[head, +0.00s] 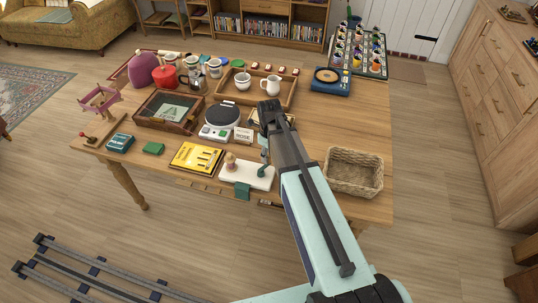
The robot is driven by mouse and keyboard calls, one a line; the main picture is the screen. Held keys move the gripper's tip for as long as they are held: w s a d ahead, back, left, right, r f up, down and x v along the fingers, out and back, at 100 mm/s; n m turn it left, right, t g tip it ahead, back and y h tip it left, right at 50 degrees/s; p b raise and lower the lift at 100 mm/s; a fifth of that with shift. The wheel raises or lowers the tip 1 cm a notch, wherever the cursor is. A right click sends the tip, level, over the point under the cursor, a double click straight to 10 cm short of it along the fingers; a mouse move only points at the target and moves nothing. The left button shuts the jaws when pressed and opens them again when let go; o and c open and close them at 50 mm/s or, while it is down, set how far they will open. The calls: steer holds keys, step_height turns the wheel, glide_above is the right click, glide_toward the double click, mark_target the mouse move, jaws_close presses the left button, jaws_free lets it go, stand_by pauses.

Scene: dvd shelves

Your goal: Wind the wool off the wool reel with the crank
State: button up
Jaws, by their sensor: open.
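The wool reel (100,99) appears to be the pinkish frame with spread arms at the table's left edge in the head view. A small crank (86,135) with a red knob shows just below it, by the table's left corner. At this size I cannot tell how the two are joined or how much wool is on the reel. My gripper (270,106) is over the middle of the table, far to the right of the reel and touching neither. It is open, with nothing visible in it.
A yellow book (197,158), a white board (233,179) and a wicker basket (354,190) lie along the front. The right tabletop is mostly clear.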

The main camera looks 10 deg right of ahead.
steer(key=shift+f, duration=0.8)
jaws_close()
steer(key=shift+w+a+n, duration=0.1)
steer(key=shift+n, duration=0.2)
